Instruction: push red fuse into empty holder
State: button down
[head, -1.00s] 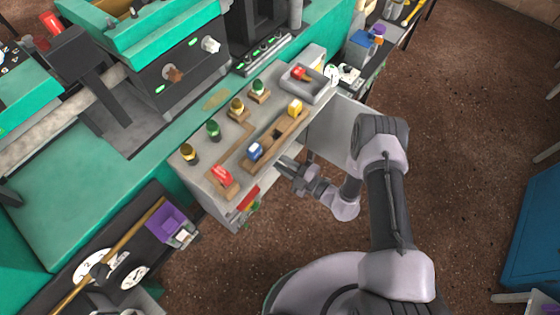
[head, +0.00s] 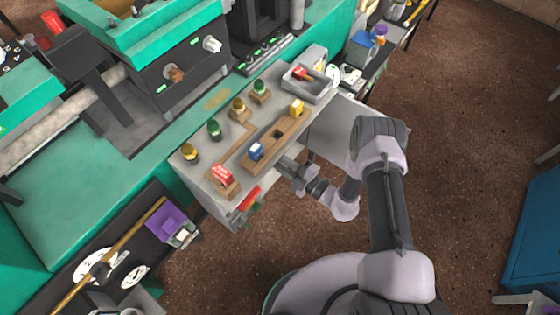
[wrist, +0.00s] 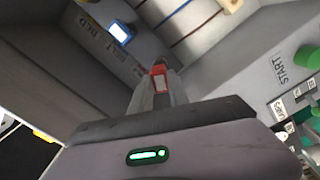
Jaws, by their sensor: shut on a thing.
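My gripper (wrist: 157,92) is shut on a small red fuse with a pale face (wrist: 160,77), held at its tips in the wrist view. In the head view my gripper (head: 287,166) is at the front edge of the grey panel, close to the blue fuse; the held fuse cannot be made out there. The long brown holder (head: 267,143) carries a blue fuse (head: 256,151) at its near end and a yellow fuse (head: 296,107) at its far end, with a dark empty slot (head: 278,134) between. A blue block with a white face (wrist: 118,31) shows in the wrist view.
A red block (head: 222,174) sits at the panel's left, and a grey tray (head: 322,91) with a red piece stands at the far right. Several green and yellow knobs line the back. A green button (wrist: 308,58) marked START is at right in the wrist view.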

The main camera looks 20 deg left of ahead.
jog(key=shift+x, duration=1.65)
jog(key=c, duration=1.2)
grip_release()
jog(key=shift+p+v, duration=0.4)
jog(key=shift+v, duration=2.4)
